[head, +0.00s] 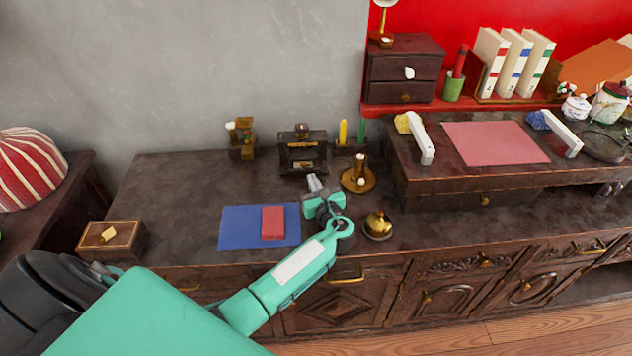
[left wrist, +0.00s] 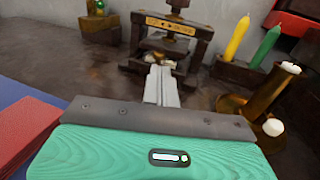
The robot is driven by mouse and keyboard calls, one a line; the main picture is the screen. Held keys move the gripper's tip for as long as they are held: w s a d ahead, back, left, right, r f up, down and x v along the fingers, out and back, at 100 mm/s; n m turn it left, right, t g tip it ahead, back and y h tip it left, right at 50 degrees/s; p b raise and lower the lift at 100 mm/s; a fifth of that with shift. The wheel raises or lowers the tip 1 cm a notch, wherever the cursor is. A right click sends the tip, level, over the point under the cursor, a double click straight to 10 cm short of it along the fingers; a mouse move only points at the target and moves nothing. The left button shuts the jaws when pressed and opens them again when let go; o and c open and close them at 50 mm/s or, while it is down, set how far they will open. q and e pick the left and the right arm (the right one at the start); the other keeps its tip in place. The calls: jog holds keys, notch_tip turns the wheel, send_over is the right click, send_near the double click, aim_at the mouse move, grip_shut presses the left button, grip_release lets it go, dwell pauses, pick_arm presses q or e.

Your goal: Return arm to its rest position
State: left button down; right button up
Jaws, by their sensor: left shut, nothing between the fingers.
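My left arm reaches in from the lower left of the head view, over the front of the dark wooden cabinet top (head: 180,190). My left gripper (head: 315,183) is shut and empty, with its fingertips pointing toward the back. In the left wrist view its two fingers (left wrist: 160,85) lie together with nothing between them. They point at a small dark press with a brass plate (left wrist: 165,28), which stands at the back of the cabinet top (head: 302,152). My right gripper is not in view.
A blue mat (head: 235,228) with a red booklet (head: 273,223) lies left of the gripper. A brass bell (head: 378,226) and a brass candlestick (head: 358,178) stand close on its right. A wooden box (head: 112,238) sits at the left; the top behind the mat is clear.

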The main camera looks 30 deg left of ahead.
pick_arm(q)
jog(key=v, duration=0.8)
jog(key=shift+s+d+f, duration=0.15)
jog(key=shift+s+d, duration=0.1)
jog(key=shift+d, duration=0.1)
jog(key=shift+s+d, duration=0.1)
jog(key=shift+d, duration=0.05)
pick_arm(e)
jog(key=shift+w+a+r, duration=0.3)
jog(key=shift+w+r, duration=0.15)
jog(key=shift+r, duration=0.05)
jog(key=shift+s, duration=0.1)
